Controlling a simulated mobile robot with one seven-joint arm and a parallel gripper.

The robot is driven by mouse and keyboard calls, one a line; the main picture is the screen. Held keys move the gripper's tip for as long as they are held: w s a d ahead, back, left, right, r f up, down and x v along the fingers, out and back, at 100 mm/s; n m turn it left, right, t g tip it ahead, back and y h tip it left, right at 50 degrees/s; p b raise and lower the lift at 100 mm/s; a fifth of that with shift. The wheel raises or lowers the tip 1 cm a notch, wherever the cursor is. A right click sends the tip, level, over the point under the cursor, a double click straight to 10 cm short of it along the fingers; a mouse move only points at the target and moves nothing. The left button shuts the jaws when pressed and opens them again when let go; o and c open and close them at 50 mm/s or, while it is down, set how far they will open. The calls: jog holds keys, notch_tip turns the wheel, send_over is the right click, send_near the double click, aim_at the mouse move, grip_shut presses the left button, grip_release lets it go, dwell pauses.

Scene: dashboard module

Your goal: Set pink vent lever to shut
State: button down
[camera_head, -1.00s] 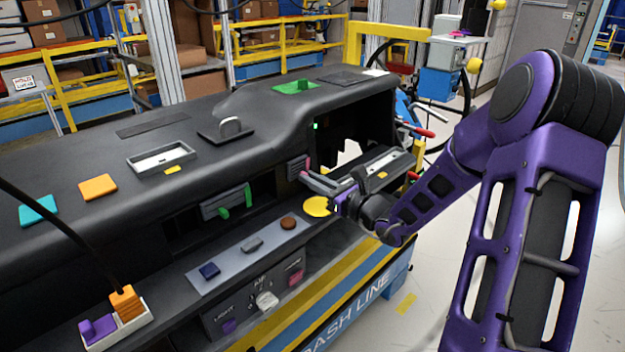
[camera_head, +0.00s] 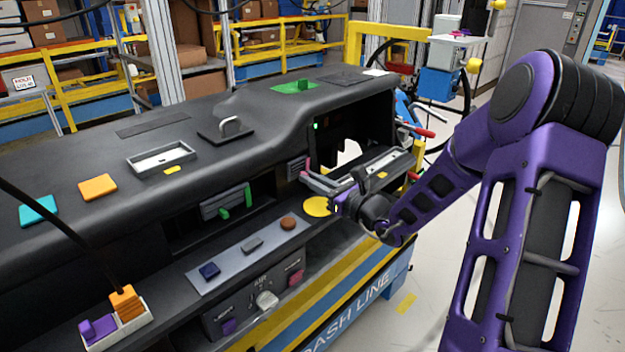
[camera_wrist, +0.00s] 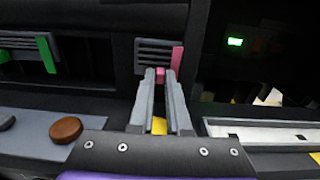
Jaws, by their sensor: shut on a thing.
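The pink vent lever (camera_wrist: 177,58) is an upright pink bar on the right side of a dark slatted vent (camera_wrist: 154,56) in the wrist view. A small pink piece (camera_wrist: 160,74) of it shows between my fingertips. My gripper (camera_wrist: 161,76) is shut on this piece, in front of the vent's lower right. In the head view, the vent (camera_head: 296,168) sits at the dashboard's right, with the pink lever (camera_head: 307,164) on its right edge. My gripper (camera_head: 304,178) reaches it from the right. The fingers partly hide the lever's lower end.
A second vent with a green lever (camera_wrist: 46,53) is to the left. A brown round knob (camera_wrist: 66,129) and a yellow disc (camera_head: 317,206) lie on the ledge below. A dark opening with a green light (camera_wrist: 235,42) and a white tray (camera_wrist: 270,134) are to the right.

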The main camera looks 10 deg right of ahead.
jog(key=shift+s+a, duration=0.8)
jog(key=shift+a, duration=0.35)
jog(key=c, duration=0.9)
grip_release()
jog(key=shift+d, duration=0.1)
jog(key=v, duration=1.7)
jog(key=shift+s, duration=0.1)
